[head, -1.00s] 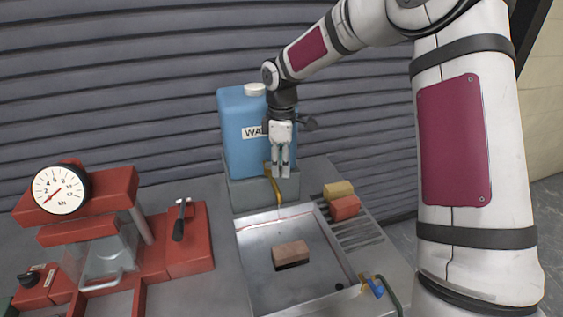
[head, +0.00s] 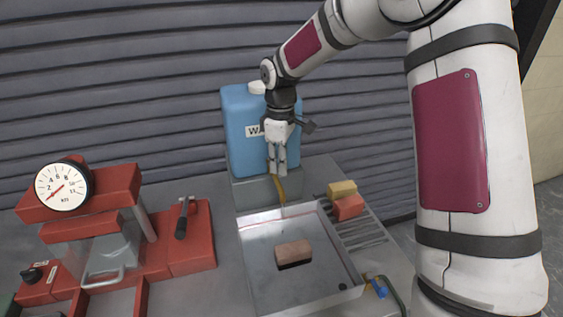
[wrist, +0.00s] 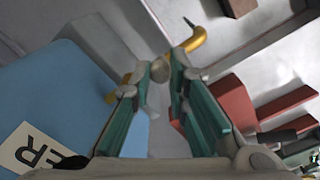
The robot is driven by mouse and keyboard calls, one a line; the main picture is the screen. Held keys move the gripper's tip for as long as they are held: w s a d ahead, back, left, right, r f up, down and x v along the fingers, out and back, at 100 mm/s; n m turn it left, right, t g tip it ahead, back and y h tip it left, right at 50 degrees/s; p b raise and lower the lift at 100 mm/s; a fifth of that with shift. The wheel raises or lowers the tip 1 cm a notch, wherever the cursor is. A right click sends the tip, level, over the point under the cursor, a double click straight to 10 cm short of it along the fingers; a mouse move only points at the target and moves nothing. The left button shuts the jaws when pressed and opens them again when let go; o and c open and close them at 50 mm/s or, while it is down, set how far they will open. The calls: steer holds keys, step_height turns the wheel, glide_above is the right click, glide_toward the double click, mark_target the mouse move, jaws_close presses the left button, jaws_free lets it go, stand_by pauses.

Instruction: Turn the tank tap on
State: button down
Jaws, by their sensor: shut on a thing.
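The blue water tank (head: 238,140) stands on a grey block at the back, its label partly hidden by my gripper. The brass tap (head: 292,188) comes out low at its front, with its spout over the metal sink tray (head: 255,270). My gripper (head: 277,172) points down in front of the tank at the tap. In the wrist view the fingertips (wrist: 165,72) are shut on the small round tap handle (wrist: 160,70), with the yellow tap spout (wrist: 190,42) just beyond. The fingers hide much of the tap in the head view. I cannot tell whether water runs.
A brick (head: 293,253) lies in the tray. A yellow block (head: 342,189) and a red block (head: 348,207) sit on the ribbed drainer at right. A red press with a dial (head: 62,187) stands at left. A blue-handled valve (head: 380,288) is at the front right.

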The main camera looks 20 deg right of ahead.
steer(key=c, duration=1.5)
jaws_free()
steer(key=shift+c, duration=0.2)
steer(key=shift+r, duration=0.1)
step_height(320, 180, up, 12)
